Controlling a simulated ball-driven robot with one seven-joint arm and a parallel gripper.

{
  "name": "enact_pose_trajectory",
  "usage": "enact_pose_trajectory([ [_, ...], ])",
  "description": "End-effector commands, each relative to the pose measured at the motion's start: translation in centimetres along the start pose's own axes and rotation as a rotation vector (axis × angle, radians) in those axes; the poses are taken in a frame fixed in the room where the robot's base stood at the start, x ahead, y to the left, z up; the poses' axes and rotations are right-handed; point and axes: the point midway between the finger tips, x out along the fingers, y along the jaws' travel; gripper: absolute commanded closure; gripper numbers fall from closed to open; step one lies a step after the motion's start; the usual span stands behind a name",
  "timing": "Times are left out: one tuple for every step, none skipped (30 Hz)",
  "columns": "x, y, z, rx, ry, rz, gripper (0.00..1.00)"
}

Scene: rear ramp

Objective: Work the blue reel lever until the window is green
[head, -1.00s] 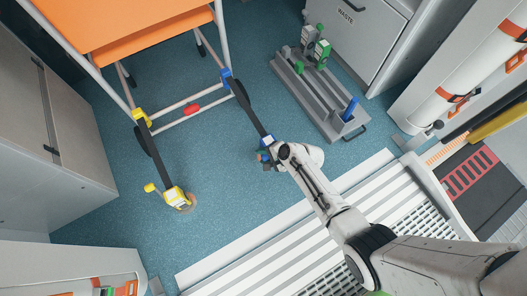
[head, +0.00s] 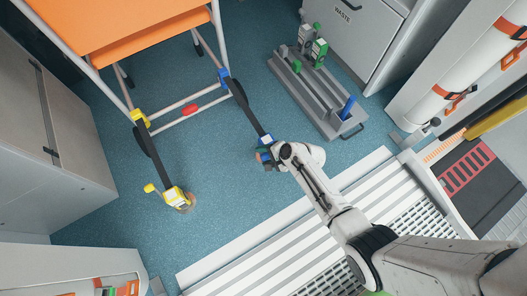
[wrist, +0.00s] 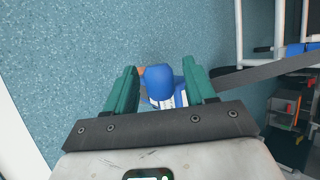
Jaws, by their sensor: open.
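The blue reel (head: 264,142) sits on the floor at the end of a dark strap, beside the end of my arm in the head view. In the wrist view the blue lever or reel top (wrist: 160,82) shows between the two green fingers of my gripper (wrist: 160,88). The fingers are apart, one on each side of it, and I cannot tell whether either touches it. A small part of a white face with dark marks shows below the blue part. The window and its colour are not readable.
A dark strap (head: 247,107) runs from the blue reel to the orange-topped frame (head: 150,58). A yellow reel (head: 176,196) with its own strap lies to the left. A grey rack (head: 318,98) stands at upper right. The ramp's white slats (head: 240,250) lie in front. Blue floor between is clear.

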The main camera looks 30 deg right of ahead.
Motion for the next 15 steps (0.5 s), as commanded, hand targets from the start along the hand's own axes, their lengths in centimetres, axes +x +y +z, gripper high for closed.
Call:
enact_pose_trajectory([
  [-1.2, -0.3, 0.1, 0.002, 0.001, -0.001, 0.45],
  [-1.8, -0.3, 0.1, 0.002, 0.002, -0.001, 0.45],
  [-2.6, -0.3, 0.2, 0.003, 0.002, -0.001, 0.45],
  [-3.3, -0.4, 0.2, 0.003, 0.002, -0.001, 0.45],
  [-3.9, -0.4, 0.2, 0.003, 0.001, 0.0, 0.45],
  [-4.7, -0.4, 0.2, 0.002, 0.002, 0.0, 0.45],
  [-5.3, -0.4, 0.2, 0.002, 0.002, 0.0, 0.45],
  [-5.8, -0.4, 0.2, 0.003, 0.002, 0.0, 0.45],
  [-6.6, -0.3, 0.2, 0.003, 0.002, 0.0, 0.45],
  [-7.0, -0.3, 0.2, 0.003, 0.002, 0.0, 0.45],
  [-7.5, -0.3, 0.2, 0.002, 0.001, 0.001, 0.45],
  [-8.0, -0.2, 0.2, 0.002, 0.001, 0.001, 0.45],
  [-8.4, -0.2, 0.2, 0.001, 0.002, 0.001, 0.45],
  [-8.7, -0.2, 0.1, 0.002, 0.002, 0.001, 0.45],
  [-9.1, -0.2, 0.1, 0.001, 0.001, 0.001, 0.45],
])
